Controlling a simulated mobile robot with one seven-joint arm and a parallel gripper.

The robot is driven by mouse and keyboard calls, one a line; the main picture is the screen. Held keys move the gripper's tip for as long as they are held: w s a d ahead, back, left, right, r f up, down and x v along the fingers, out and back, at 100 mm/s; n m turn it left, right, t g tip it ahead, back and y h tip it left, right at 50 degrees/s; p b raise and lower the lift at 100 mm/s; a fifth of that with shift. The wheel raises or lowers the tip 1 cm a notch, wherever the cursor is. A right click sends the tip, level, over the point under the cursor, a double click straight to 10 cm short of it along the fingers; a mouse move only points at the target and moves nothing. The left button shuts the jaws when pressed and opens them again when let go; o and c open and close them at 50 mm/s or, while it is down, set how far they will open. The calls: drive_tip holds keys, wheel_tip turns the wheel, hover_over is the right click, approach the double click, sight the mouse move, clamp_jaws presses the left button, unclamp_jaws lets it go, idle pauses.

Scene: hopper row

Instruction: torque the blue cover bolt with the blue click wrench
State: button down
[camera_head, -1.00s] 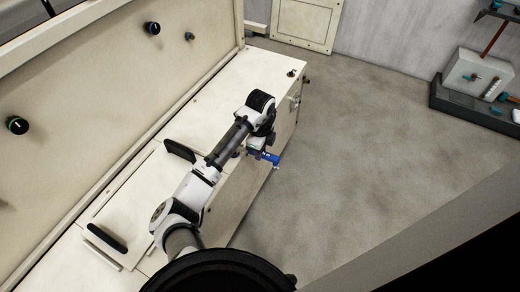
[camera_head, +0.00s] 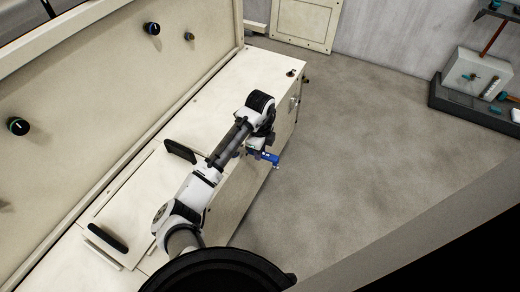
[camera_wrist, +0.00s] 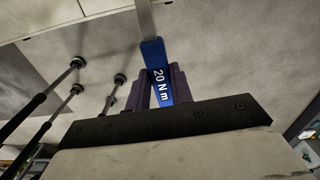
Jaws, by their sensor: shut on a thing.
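The blue click wrench (camera_wrist: 158,72) is in my gripper (camera_wrist: 161,92). Its blue handle, marked "20 Nm", stands between the two dark purple fingers in the wrist view, and its grey shaft runs up out of the top of the picture. In the head view the blue wrench (camera_head: 268,158) shows at the end of my arm, at the front edge of the cream cabinet and over the floor side. My gripper (camera_head: 254,151) is mostly hidden there behind the wrist. I cannot make out the blue cover bolt in either view; the wrench's far end is out of the wrist view.
The cream cabinet top (camera_head: 255,75) runs below my arm, with black handles (camera_head: 180,151) on it. A cream panel with dark knobs (camera_head: 152,28) rises at the left. A grey bench (camera_head: 470,105) holding tools stands at the far right. The floor between is clear.

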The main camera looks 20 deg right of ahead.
drive_tip(key=shift+f, duration=0.15)
drive_tip(key=shift+f+b, duration=0.35)
drive_tip(key=shift+f, duration=0.15)
drive_tip(key=shift+f, duration=0.15)
idle(1.2)
drive_tip(key=shift+f, duration=0.25)
idle(0.3)
drive_tip(key=shift+s+a+m+b, duration=0.2)
drive_tip(key=shift+s+a+m, duration=0.2)
drive_tip(key=shift+a+m, duration=0.4)
drive_tip(key=shift+s+a+m+b, duration=0.15)
drive_tip(key=shift+s+a+m, duration=0.35)
drive_tip(key=shift+m, duration=0.4)
drive_tip(key=shift+w, duration=0.1)
drive_tip(key=shift+a, duration=0.1)
